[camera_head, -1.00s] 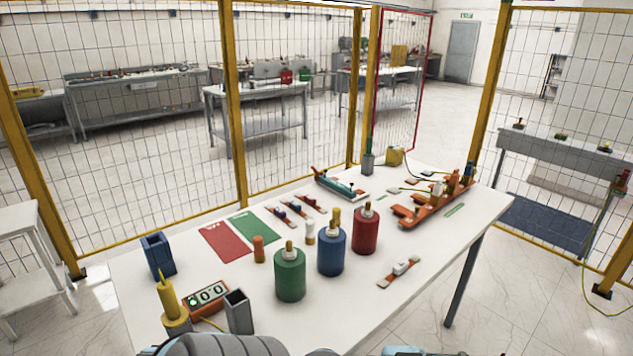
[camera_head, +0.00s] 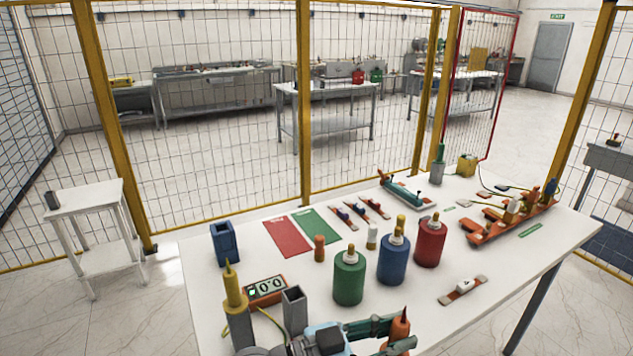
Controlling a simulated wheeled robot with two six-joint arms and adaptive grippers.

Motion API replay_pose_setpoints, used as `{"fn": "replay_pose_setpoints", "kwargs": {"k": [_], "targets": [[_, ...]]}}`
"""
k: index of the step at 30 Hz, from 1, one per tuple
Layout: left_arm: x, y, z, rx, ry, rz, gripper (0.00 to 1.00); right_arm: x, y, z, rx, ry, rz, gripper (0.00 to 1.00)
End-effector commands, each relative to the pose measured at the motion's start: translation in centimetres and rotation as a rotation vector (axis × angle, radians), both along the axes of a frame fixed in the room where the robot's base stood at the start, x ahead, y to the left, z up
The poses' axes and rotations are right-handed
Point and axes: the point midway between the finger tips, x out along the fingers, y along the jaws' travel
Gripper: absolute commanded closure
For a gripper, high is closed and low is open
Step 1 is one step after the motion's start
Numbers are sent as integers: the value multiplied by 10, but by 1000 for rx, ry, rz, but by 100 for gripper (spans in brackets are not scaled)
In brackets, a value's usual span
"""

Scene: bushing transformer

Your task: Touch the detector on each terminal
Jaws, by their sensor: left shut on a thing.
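My left gripper (camera_head: 394,336) is at the bottom of the view, shut on an orange probe (camera_head: 400,326) with a dark pointed tip that points up. The probe is in front of the coloured cylinders and apart from them. A green cylinder (camera_head: 349,280), a blue cylinder (camera_head: 392,261) and a red cylinder (camera_head: 430,244) stand upright in a slanting row, each with a brass-coloured terminal on top. A meter (camera_head: 265,290) shows 0.0. A yellow probe (camera_head: 233,287) stands upright in a grey holder. My right gripper is not in view.
An empty-looking grey holder (camera_head: 294,309) and a blue holder (camera_head: 224,243) stand on the white table. Red (camera_head: 287,237) and green (camera_head: 321,226) mats lie behind. An orange rack (camera_head: 510,222) is at right. A small orange cylinder (camera_head: 319,248) stands near the mats.

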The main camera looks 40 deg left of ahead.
Motion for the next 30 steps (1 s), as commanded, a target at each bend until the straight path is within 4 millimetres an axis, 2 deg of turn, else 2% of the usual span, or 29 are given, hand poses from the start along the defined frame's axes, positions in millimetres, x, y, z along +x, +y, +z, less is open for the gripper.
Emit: {"fn": "replay_pose_setpoints", "kwargs": {"k": [5,8,9,12,15,19,22,30], "targets": [[66,44,27,6,-10,92,100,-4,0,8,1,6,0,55],[108,86,59,7,-13,195,100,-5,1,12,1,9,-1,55],[122,105,76,8,-13,243,100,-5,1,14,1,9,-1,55],[150,153,122,5,-13,370,100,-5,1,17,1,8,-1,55],[163,192,162,1,-10,474,100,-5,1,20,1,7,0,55],[169,223,194,-1,-6,556,100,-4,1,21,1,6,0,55],[169,231,202,0,-3,578,100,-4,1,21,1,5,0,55],[169,231,201,1,-2,578,100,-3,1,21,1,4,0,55]]}}
